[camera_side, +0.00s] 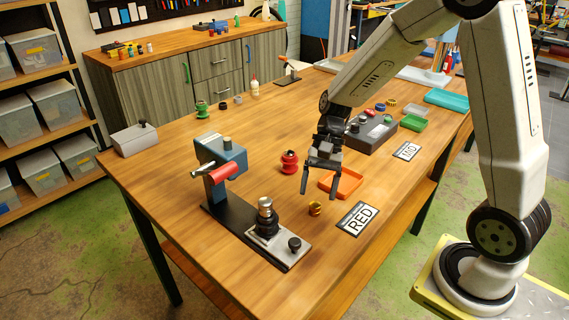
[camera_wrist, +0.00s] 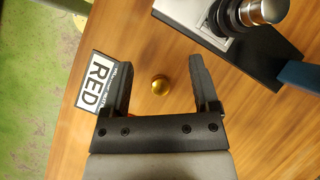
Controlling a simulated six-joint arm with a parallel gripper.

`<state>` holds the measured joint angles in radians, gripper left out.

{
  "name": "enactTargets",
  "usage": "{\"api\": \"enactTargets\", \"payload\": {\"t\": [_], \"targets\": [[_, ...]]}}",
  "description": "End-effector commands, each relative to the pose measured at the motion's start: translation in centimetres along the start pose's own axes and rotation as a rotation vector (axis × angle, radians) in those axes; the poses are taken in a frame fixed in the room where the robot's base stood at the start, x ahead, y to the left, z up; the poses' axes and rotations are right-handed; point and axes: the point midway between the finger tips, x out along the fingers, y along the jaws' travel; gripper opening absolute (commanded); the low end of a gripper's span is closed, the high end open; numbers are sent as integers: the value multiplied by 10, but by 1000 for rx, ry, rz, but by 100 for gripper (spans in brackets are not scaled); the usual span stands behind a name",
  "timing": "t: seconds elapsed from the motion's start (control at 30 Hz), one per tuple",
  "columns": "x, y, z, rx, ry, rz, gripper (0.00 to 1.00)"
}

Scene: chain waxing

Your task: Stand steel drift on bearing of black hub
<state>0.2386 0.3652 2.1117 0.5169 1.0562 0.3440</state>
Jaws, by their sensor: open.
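My gripper (camera_side: 318,195) is open and empty over the wooden table, and its two fingers also show in the wrist view (camera_wrist: 160,62). A silver steel cylinder, which looks like the drift (camera_side: 265,204), stands upright on top of the black hub (camera_side: 264,224). In the wrist view the drift (camera_wrist: 262,11) is at the top right, outside the fingers. The bearing is not clearly visible under it. The hub sits on the grey plate (camera_side: 292,253) of a press fixture, left of my gripper. A small brass piece (camera_side: 315,208) lies on the table and appears between my fingers in the wrist view (camera_wrist: 160,85).
A blue press (camera_side: 224,165) with a red handle stands behind the hub. A "RED" card (camera_side: 358,219), an orange tray (camera_side: 341,185) and a red hub-like part (camera_side: 289,162) are near my gripper. The table front is clear.

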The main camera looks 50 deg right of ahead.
Motion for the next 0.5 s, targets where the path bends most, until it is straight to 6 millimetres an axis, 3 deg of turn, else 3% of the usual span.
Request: {"api": "enactTargets", "payload": {"t": [0.23,0.5], "targets": [[14,30,11,-420,324,157,77],[17,40,21,-836,566,260,77]]}}
